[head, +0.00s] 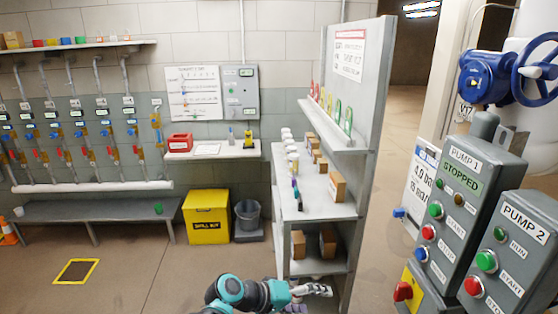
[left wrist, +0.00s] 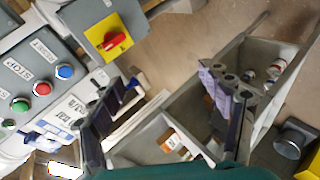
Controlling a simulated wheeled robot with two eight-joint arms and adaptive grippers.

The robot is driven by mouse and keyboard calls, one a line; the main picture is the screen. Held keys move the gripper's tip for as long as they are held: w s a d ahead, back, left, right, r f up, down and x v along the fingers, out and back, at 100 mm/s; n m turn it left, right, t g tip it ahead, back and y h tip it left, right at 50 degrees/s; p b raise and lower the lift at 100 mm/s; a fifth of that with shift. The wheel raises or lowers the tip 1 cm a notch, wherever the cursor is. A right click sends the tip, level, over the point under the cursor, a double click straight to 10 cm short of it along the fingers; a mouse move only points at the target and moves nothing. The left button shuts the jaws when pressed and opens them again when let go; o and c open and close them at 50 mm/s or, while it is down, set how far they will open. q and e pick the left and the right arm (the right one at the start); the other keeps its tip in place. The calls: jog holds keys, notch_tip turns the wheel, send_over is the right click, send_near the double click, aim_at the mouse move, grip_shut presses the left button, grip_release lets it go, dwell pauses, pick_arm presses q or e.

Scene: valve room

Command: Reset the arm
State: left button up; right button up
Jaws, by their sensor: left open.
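My left arm (head: 245,293), teal and black, comes in at the bottom middle of the head view. It reaches right, in front of the grey shelf unit's lower part. My left gripper (head: 318,290) is at its end, small and low in the picture. In the left wrist view the left gripper (left wrist: 170,105) shows two dark fingers spread wide apart with nothing between them. Shelf edges and floor show behind the fingers. My right gripper is in neither view.
The grey shelf unit (head: 322,210) holds cartons and bottles. Pump control boxes (head: 465,185) stand at the right; a red-handled switch (left wrist: 115,42) shows in the left wrist view. A yellow bin (head: 206,216) stands by the back wall. The floor at the left is mostly clear.

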pick_arm(q)
jog(key=s+a+f+t+y, duration=0.1)
jog(key=s+a+y, duration=0.4)
jog(key=a, duration=0.8)
jog(key=s+a+t+y, duration=0.2)
jog(key=s+a+y, duration=0.4)
jog(key=s+a, duration=0.4)
jog(key=a, duration=0.3)
jog(key=shift+a+f+m, duration=0.25)
jog(key=shift+f+m, duration=0.1)
jog(key=shift+m, duration=0.05)
